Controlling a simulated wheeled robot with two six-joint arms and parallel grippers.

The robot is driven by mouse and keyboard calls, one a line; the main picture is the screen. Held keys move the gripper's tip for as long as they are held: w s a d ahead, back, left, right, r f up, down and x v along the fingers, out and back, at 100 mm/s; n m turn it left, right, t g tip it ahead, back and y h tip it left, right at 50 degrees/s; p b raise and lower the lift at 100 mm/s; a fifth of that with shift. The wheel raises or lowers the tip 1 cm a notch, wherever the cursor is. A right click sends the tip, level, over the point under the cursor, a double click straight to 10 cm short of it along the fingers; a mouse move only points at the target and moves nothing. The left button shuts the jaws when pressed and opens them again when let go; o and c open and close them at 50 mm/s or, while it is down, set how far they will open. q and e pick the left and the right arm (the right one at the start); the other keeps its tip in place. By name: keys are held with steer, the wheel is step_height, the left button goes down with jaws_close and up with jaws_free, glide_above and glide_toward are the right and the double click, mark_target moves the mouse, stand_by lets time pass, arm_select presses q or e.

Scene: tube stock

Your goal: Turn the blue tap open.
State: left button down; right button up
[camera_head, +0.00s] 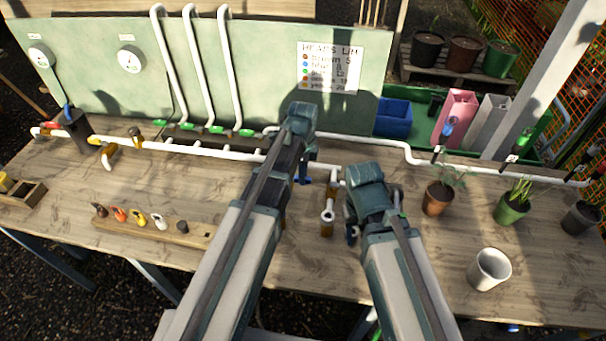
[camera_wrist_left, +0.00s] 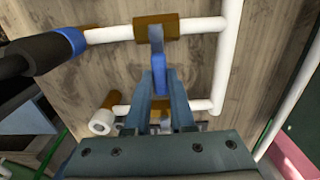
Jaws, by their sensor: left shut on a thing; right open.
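The blue tap handle (camera_wrist_left: 157,72) is in the middle of the left wrist view, under a brown tap body (camera_wrist_left: 180,26) on a white pipe (camera_wrist_left: 110,33). The handle points across the pipe, not along it. My left gripper (camera_wrist_left: 160,88) is shut on the handle, with a finger on each side. In the head view a bit of the blue handle (camera_head: 304,181) shows just below my left wrist; the rest is hidden by my arm. My right gripper (camera_head: 351,234) is open, low over the bench beside a short pipe outlet (camera_head: 327,216). Its fingers are partly hidden.
White pipes (camera_head: 215,152) run along the bench, with green-handled taps (camera_head: 217,129) behind. A wooden rack (camera_head: 190,234) holds coloured pieces at left. Potted plants (camera_head: 438,198) and a white cup (camera_head: 489,269) stand at right. A sign (camera_head: 330,66) hangs on the green board.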

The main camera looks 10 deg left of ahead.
stand_by(0.4)
arm_select(q)
steer(key=shift+w+a+n, duration=0.8)
steer(key=shift+n, duration=2.2)
steer(key=shift+w+a+n, duration=0.85)
steer(key=shift+n, duration=2.15)
steer(key=shift+w+a+n, duration=0.8)
steer(key=shift+n, duration=2.2)
steer(key=c, duration=0.8)
jaws_free()
steer(key=shift+a, duration=0.1)
steer(key=shift+o, duration=0.2)
steer(key=shift+r, duration=0.1)
